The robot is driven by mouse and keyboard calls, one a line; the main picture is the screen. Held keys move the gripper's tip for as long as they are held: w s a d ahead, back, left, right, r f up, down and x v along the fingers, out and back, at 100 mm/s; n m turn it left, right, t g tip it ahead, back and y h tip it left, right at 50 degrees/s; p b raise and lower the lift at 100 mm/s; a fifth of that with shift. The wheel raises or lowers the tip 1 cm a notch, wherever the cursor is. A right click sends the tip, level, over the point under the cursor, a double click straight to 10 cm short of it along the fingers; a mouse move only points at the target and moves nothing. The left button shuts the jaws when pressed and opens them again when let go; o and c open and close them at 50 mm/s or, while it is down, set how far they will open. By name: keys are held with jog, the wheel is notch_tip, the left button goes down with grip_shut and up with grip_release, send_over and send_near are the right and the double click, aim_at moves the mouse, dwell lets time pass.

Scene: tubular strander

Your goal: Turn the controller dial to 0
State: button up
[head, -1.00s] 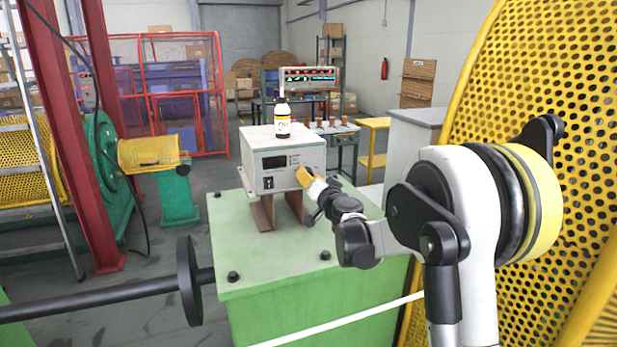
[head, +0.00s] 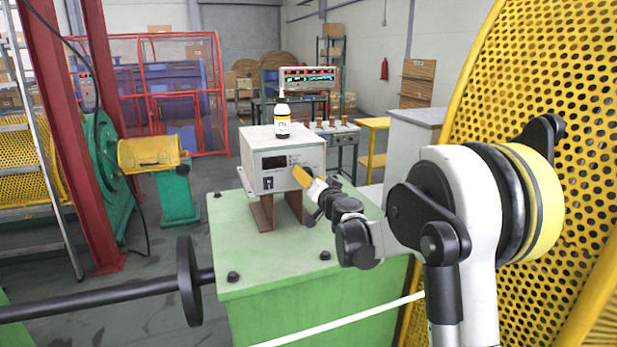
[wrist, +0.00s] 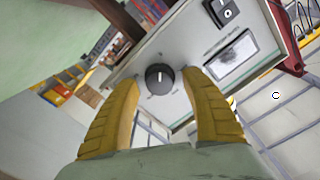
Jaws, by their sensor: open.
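The controller (head: 272,168) is a grey-white box on brown feet on the green machine housing. In the wrist view its front panel (wrist: 185,60) appears tilted and upside down. The black dial (wrist: 159,77) has a white pointer line and faint marks around it that are too small to read. My gripper (wrist: 165,90) is open, with one yellow finger on each side of the dial and a gap to each. In the head view my gripper (head: 299,172) is at the panel's right part and hides the dial.
A bottle (head: 282,122) stands on top of the controller. A rocker switch (wrist: 225,10) and a display window (wrist: 231,54) are on the same panel. A yellow perforated guard (head: 540,80) rises at the right. A black shaft with a disc (head: 188,280) sticks out at the lower left.

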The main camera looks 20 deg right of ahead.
jog(key=s, duration=1.2)
jog(key=s+a+f+n+g+y, duration=0.2)
jog(key=s+a+n+g+y, duration=0.3)
jog(key=s+a, duration=0.9)
jog(key=s+f+g+h, duration=0.1)
jog(key=s+f+g, duration=0.1)
jog(key=s, duration=0.4)
jog(key=s+d+f+n+g+h+b, duration=0.1)
jog(key=s+f+g+h, duration=0.1)
jog(key=s+f, duration=0.3)
jog(key=s+d+f+g+h, duration=0.1)
jog(key=s+f+g+h, duration=0.1)
jog(key=s, duration=0.6)
jog(key=shift+s+f+n, duration=0.3)
jog(key=shift+f, duration=0.6)
